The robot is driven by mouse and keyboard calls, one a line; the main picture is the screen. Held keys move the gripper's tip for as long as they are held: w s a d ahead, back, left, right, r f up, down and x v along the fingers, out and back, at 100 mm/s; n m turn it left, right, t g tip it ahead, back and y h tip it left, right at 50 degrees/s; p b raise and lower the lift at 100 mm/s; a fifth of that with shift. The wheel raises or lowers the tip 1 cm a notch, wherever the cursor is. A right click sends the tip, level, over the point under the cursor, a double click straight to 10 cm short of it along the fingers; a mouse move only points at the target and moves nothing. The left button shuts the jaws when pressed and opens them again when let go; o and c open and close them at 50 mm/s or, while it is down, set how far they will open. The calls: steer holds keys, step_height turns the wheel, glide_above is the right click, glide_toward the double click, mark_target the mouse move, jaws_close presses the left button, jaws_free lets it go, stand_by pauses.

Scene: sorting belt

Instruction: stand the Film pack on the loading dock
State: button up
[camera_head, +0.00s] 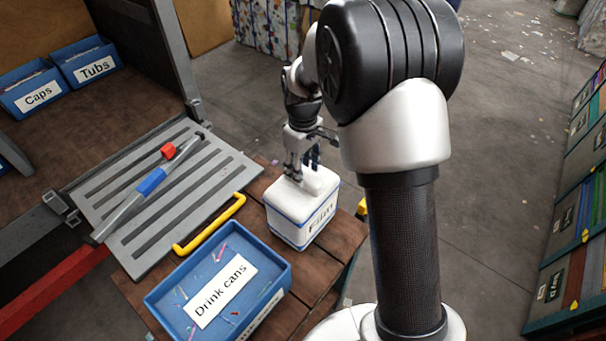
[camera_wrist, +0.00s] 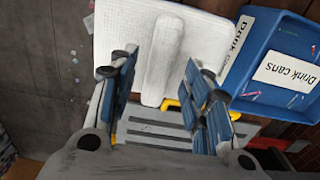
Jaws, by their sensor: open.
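The Film pack (camera_head: 292,222) is a white box with blue edging and a dark label, hard to read, on its front. It stands upright on the brown wooden surface, with a raised white ridge on top. My gripper (camera_head: 304,170) is above it, pointing down at the ridge. In the wrist view the pack (camera_wrist: 205,30) fills the top middle, and the open fingers of my gripper (camera_wrist: 160,70) are on either side of the ridge. Contact with the ridge cannot be made out. I cannot tell which surface is the loading dock.
A blue "Drink cans" bin (camera_head: 165,297) stands beside the pack at front left. A grey slotted plate (camera_head: 215,180) lies behind it, carrying a stick (camera_head: 120,213) with blue and red parts. A yellow handle (camera_head: 210,226) lies between. "Caps" (camera_head: 15,97) and "Tubs" (camera_head: 73,57) bins are upper left.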

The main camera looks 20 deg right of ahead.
step_height(320, 180, up, 9)
steer(key=s+r+m+t, duration=0.2)
steer(key=s+r+m, duration=0.1)
steer(key=s+r, duration=0.8)
steer(key=s+f+m+t, duration=0.1)
steer(key=s+m, duration=0.3)
steer(key=s, duration=1.3)
steer(key=shift+a+f+t, duration=0.15)
steer(key=shift+a+t, duration=0.05)
steer(key=shift+t, duration=0.6)
steer(key=shift+s, duration=0.1)
step_height(320, 180, down, 17)
steer(key=b, duration=1.6)
steer(key=shift+b, duration=0.4)
steer(key=shift+f, duration=0.1)
